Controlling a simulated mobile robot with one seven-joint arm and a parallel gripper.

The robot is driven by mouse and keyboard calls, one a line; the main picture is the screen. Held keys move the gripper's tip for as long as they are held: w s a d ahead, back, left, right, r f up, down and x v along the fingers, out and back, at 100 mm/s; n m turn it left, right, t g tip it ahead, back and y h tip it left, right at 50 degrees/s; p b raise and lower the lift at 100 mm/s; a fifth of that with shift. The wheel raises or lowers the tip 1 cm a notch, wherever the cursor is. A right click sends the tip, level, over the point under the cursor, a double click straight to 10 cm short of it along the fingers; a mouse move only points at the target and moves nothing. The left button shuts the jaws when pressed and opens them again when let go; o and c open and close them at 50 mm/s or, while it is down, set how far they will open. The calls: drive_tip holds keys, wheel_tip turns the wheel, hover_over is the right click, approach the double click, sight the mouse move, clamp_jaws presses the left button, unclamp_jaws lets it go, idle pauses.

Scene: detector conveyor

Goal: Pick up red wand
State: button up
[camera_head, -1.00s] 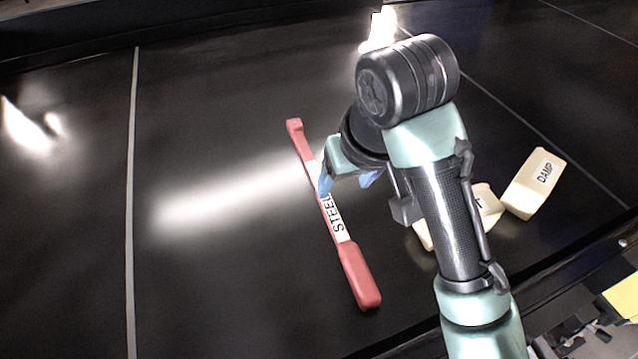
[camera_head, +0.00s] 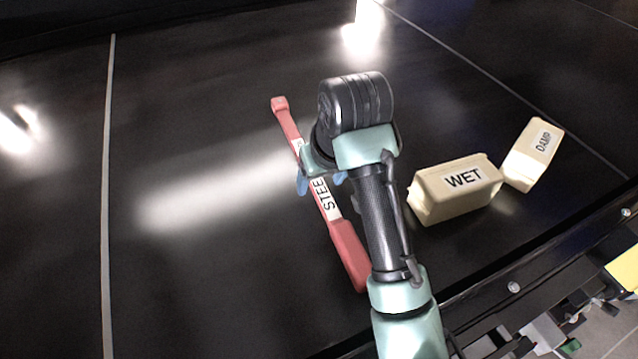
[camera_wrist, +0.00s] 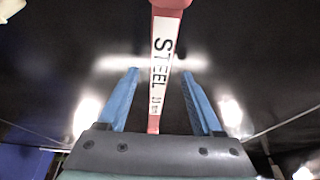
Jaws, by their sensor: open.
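In the wrist view my gripper (camera_wrist: 162,80) is open, with a gap between each finger and the wand. My arm hides part of the wand in the head view. I cannot tell how high the fingers are above the belt.
A cream block labelled "WET" (camera_head: 455,190) and one labelled "DAMP" (camera_head: 535,155) lie on the belt to the right. The black belt (camera_head: 200,290) is clear to the left. The belt's edge rail (camera_head: 540,277) runs along the lower right.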

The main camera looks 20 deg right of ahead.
drive_tip(key=shift+w+f, duration=0.2)
drive_tip(key=shift+f, duration=0.25)
clamp_jaws()
